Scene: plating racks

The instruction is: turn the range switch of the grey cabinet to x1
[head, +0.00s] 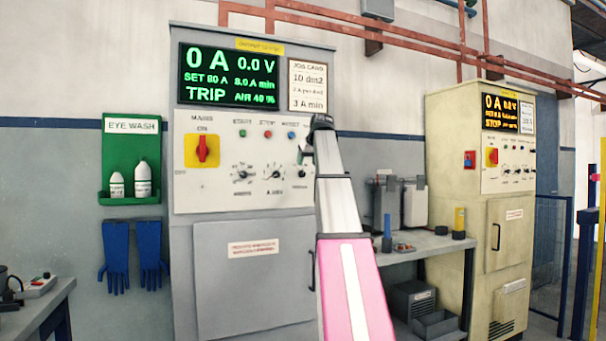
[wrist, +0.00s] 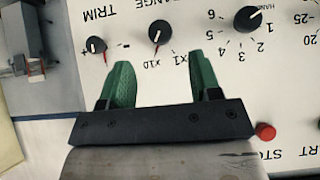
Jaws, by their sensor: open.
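The grey cabinet (head: 254,244) stands left of centre in the head view, its white panel carrying dials and buttons. Its range switch, a small black knob (wrist: 159,33), shows in the wrist view, where the panel appears upside down. The knob's red pointer is toward the x10 mark, with x1 to the right of it. In the head view the range switch (head: 302,173) is just below my gripper (head: 307,150). In the wrist view my gripper (wrist: 162,75) is open and empty, its green fingers apart on either side of the x10 and x1 labels, short of the knob.
The trim knob (wrist: 95,45) and a larger numbered knob (wrist: 248,19) flank the range switch. A red stop button (wrist: 265,131) is near the gripper. A yellow cabinet (head: 462,220) and a bench (head: 425,243) stand to the right.

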